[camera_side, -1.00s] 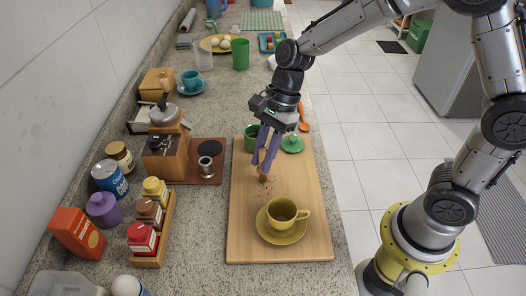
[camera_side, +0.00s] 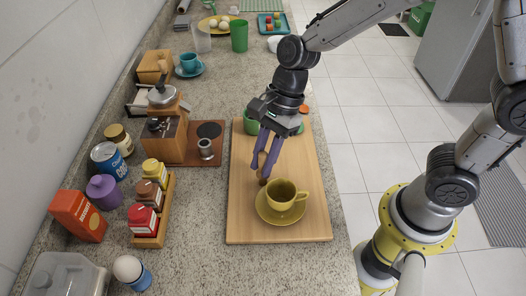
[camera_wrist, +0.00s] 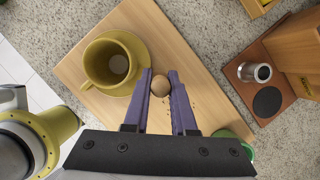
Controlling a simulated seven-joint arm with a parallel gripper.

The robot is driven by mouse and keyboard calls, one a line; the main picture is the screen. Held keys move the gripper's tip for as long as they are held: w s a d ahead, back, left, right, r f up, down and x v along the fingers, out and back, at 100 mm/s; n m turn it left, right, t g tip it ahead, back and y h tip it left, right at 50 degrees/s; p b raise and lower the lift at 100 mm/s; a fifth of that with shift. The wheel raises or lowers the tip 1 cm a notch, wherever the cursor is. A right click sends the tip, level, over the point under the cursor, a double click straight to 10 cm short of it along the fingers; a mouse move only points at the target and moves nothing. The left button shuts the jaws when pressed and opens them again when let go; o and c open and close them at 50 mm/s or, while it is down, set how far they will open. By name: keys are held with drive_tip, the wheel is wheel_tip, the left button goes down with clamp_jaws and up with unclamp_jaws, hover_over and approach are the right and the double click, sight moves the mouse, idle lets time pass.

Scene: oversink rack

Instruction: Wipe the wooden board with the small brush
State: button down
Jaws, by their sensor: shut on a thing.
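The wooden board (camera_side: 245,222) lies on the counter. My gripper (camera_side: 261,172) points down over its middle and is shut on the small brush (camera_wrist: 160,86), whose round tan end shows between the purple fingers in the wrist view. In the side view the brush (camera_side: 263,181) is mostly hidden by the fingers, and I cannot tell whether it touches the board.
A green cup (camera_side: 251,122) stands at the board's far end, partly behind my gripper. Left of the board are a coffee grinder (camera_side: 167,138) on a brown mat (camera_side: 206,157) and a spice rack (camera_side: 166,205) with jars. The board's front left area is bare.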

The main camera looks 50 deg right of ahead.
drive_tip(key=shift+s+a, duration=0.1)
drive_tip(key=shift+s, duration=0.1)
drive_tip(key=shift+s+d, duration=0.25)
drive_tip(key=shift+d, duration=0.05)
drive_tip(key=shift+w+d, duration=2.6)
drive_tip(key=shift+w, duration=0.05)
drive_tip(key=shift+w+d, duration=0.85)
drive_tip(key=shift+d, duration=0.05)
drive_tip(key=shift+s+d, duration=0.2)
drive_tip(key=shift+d, duration=0.1)
drive_tip(key=shift+s+a, duration=3.55)
drive_tip(key=shift+s, duration=0.05)
drive_tip(key=shift+r, duration=0.1)
drive_tip(key=shift+r, duration=2.95)
